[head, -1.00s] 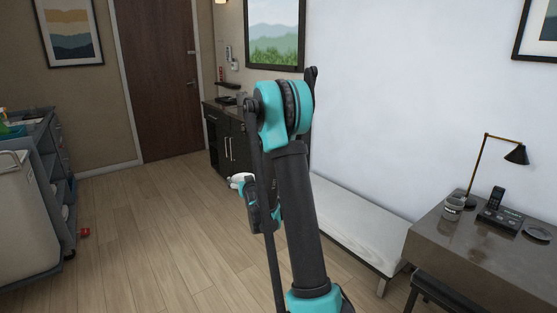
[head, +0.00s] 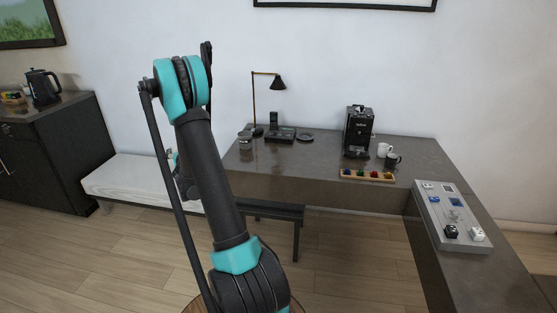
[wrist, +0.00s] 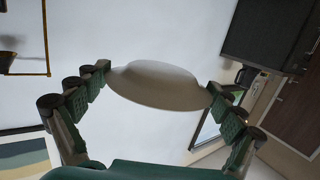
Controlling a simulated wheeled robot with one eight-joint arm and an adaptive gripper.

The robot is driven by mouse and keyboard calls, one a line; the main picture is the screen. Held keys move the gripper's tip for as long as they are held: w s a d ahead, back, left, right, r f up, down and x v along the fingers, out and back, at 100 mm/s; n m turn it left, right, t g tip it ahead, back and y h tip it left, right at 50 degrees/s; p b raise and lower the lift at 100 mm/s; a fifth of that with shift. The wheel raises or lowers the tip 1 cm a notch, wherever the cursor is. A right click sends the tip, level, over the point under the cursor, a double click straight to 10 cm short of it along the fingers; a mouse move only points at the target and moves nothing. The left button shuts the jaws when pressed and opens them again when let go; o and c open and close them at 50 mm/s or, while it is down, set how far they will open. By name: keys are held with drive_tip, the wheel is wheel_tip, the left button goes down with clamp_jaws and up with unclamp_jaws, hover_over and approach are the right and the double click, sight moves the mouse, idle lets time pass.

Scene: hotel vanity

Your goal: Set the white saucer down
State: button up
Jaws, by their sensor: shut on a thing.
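The white saucer (wrist: 158,85) shows in the wrist view, held at its rim between the two fingers of my gripper (wrist: 158,92). It is off any surface, with white wall behind it. In the head view my arm hides the gripper and the saucer. The dark desk (head: 290,178) stands in the middle and right of the head view, apart from my arm.
On the desk are a lamp (head: 279,83), a phone (head: 280,135), a dark round dish (head: 305,137), a coffee machine (head: 358,132), mugs (head: 393,161), a capsule tray (head: 367,175) and a grey board (head: 450,215). A stool (head: 270,211) stands before the desk. The desk's middle is clear.

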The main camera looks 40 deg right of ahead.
drive_tip(key=d+m+g+h, duration=0.2)
drive_tip(key=d+m+h, duration=0.15)
drive_tip(key=d, duration=0.75)
wheel_tip(320, 180, up, 5)
drive_tip(key=m+g+h, duration=0.7)
drive_tip(key=g, duration=0.1)
hover_over(260, 161)
wheel_tip(260, 161, down, 19)
drive_tip(key=shift+s+d+f, duration=0.1)
drive_tip(key=shift+f, duration=0.1)
drive_tip(key=o, duration=0.8)
drive_tip(key=shift+f, duration=0.1)
drive_tip(key=shift+o, duration=0.3)
